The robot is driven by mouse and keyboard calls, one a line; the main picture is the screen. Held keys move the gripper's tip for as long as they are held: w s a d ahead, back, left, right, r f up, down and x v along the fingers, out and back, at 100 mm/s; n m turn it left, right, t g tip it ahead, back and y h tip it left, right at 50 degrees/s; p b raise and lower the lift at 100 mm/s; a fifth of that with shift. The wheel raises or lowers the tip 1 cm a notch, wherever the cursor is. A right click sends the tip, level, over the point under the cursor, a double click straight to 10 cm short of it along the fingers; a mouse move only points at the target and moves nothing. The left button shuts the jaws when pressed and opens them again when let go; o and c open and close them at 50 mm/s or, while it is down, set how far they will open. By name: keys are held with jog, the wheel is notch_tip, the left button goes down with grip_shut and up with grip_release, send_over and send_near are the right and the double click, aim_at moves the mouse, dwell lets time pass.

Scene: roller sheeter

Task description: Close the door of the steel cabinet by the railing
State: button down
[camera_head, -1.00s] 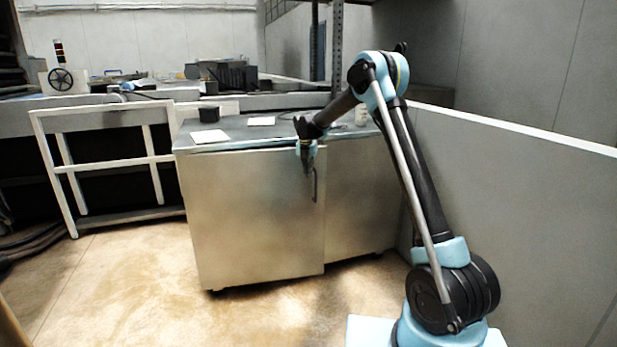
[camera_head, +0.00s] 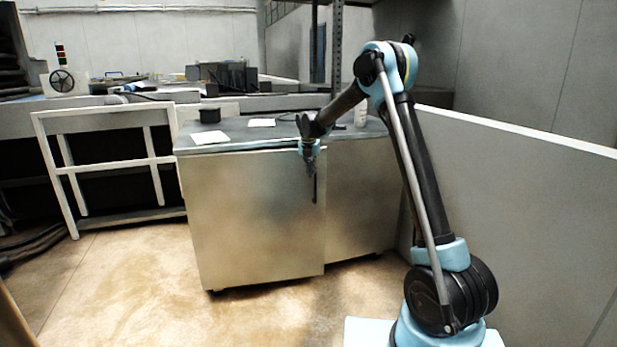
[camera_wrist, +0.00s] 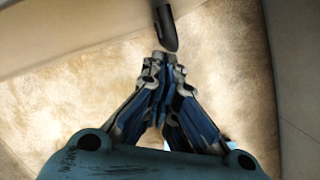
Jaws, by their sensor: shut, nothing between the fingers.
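The steel cabinet (camera_head: 362,205) stands by the grey railing wall. Its wide left door (camera_head: 255,220) has a dark vertical handle (camera_head: 315,188) near its right edge. That edge looks slightly forward of the right panel; how far ajar the door is, I cannot tell. My gripper (camera_head: 309,170) points down in front of the door's upper right part, near the handle's top. In the wrist view my gripper (camera_wrist: 166,60) is shut and empty, with its tips close to the dark rounded handle end (camera_wrist: 166,28). Whether they touch is unclear.
The grey wall (camera_head: 520,190) closes off the right side behind my arm. A white frame rack (camera_head: 105,165) stands left of the cabinet. The floor in front is clear.

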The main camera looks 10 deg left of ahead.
jog(key=v, duration=0.8)
jog(key=s+d+f+m+t+y, duration=0.3)
jog(key=d+m, duration=0.2)
jog(key=m, duration=0.9)
jog(key=s+d+f+m+t+y, duration=0.25)
jog(key=d+m, duration=0.25)
jog(key=m, duration=0.9)
send_near(319, 180)
jog(key=shift+s+a+f, duration=0.2)
jog(key=shift+a+f, duration=0.55)
jog(key=shift+f, duration=0.2)
jog(key=shift+s+a+f, duration=0.25)
jog(key=shift+a+f, duration=0.45)
jog(key=shift+f, duration=0.25)
jog(key=shift+w, duration=0.1)
